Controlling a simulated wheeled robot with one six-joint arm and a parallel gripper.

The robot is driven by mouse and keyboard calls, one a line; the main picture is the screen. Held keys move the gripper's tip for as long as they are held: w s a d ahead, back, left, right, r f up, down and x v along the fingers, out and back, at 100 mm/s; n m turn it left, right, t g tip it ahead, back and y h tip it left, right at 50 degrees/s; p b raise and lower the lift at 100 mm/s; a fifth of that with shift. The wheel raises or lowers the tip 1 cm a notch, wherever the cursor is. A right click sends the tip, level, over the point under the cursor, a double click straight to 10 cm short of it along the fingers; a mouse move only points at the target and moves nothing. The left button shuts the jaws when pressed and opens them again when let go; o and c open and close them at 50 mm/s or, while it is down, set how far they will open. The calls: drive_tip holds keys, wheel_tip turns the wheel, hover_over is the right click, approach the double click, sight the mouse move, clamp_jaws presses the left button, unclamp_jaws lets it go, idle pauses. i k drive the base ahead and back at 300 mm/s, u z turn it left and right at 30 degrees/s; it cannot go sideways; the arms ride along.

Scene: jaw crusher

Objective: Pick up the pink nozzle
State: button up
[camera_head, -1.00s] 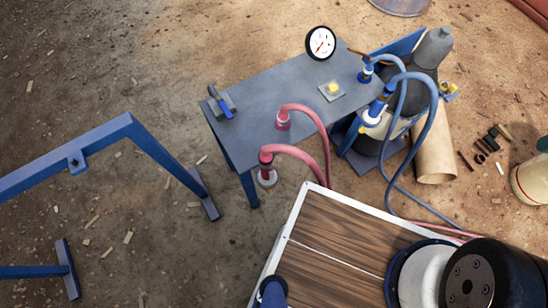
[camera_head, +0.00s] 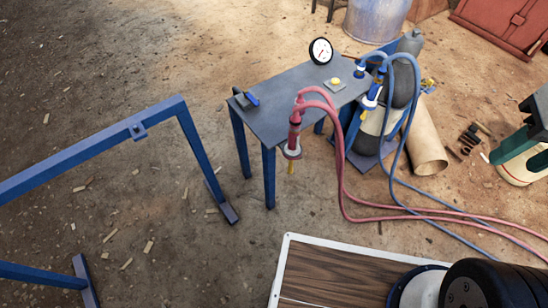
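The pink nozzle (camera_head: 294,137) is at the front edge of the grey worktable, upright, with a pale ring and a yellow tip below it. A pink hose curves from its top to the right and down to the floor. A second pink hose end shows just behind it, partly overlapped, so I cannot tell exactly how it sits. My gripper is not in view; only a dark, rounded part of my arm shows at the lower right.
The grey table (camera_head: 283,118) also carries a round gauge (camera_head: 321,50), a yellow button box (camera_head: 335,84) and a dark clamp with a blue handle. Blue hoses (camera_head: 416,110) and gas cylinders (camera_head: 407,80) stand right. A blue frame (camera_head: 90,150) is at left. Open floor lies between.

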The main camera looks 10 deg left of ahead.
sight(293, 149)
drive_tip(key=u, duration=0.75)
drive_tip(key=i, duration=1)
